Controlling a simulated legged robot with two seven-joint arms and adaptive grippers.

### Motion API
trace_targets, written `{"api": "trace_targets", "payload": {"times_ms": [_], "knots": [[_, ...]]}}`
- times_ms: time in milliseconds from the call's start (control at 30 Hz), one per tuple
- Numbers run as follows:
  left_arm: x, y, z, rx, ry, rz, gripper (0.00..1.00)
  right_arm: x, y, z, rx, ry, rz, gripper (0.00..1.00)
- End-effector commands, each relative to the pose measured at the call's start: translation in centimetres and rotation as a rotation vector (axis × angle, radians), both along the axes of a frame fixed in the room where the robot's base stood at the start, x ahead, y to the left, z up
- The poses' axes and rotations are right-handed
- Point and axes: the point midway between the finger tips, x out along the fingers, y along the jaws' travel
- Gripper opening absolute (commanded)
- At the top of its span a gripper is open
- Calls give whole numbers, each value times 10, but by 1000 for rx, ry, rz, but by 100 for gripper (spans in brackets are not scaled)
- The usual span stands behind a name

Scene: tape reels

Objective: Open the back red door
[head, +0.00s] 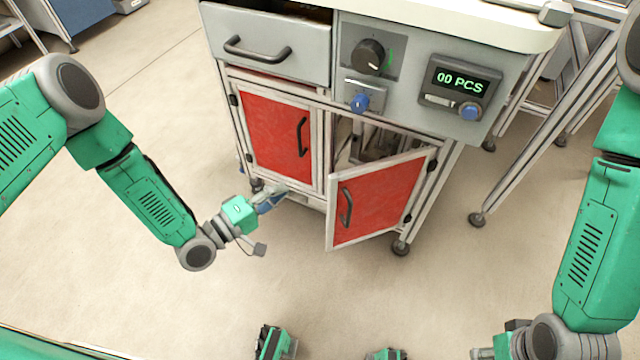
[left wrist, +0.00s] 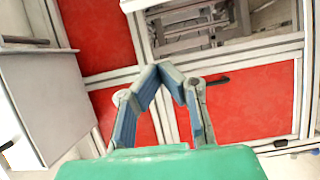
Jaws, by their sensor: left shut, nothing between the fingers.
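The cabinet has two red doors in the head view. The left red door (head: 272,136) sits shut in its frame, with a dark handle (head: 302,137) near its right edge. The right red door (head: 377,201) stands swung open, with a dark handle (head: 346,207). My left gripper (head: 271,199) is low in front of the left door's bottom edge. In the left wrist view its blue-grey fingers (left wrist: 166,70) meet at the tips with nothing between them, in front of red panels (left wrist: 240,104) and pale framing. My right gripper (head: 490,351) is mostly cut off at the bottom edge; its fingers are hidden.
Above the doors are a grey drawer (head: 268,45), slightly open, a black knob (head: 368,55), a blue knob (head: 360,101) and a display (head: 462,84) reading "00 PCS". A metal frame (head: 540,125) stands at right. The floor left of the cabinet is clear.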

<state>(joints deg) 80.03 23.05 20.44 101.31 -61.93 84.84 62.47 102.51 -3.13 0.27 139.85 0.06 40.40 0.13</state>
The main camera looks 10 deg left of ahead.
Motion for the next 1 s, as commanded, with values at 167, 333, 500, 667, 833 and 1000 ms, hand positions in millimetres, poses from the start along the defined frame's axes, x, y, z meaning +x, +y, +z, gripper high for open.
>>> {"api": "trace_targets", "payload": {"times_ms": [167, 333, 500, 667, 833, 1000], "knots": [[9, -4, -1, -23, 22, -6, 0, 0, 0, -4, 0, 0, 0, 40], [31, -23, -2, -22, 19, -7, 0, 0, 0, -13, 0, 0, 0, 40], [59, -48, -2, -22, 19, -7, 0, 0, 0, -24, 0, 0, 0, 40], [74, -67, -3, -23, 24, -6, 0, 0, 0, -32, 0, 0, 0, 40], [52, -78, -1, -23, 25, -5, 0, 0, 0, -35, 0, 0, 0, 40], [44, -82, 0, -22, 22, -4, 0, 0, 0, -36, 0, 0, 0, 40]]}}
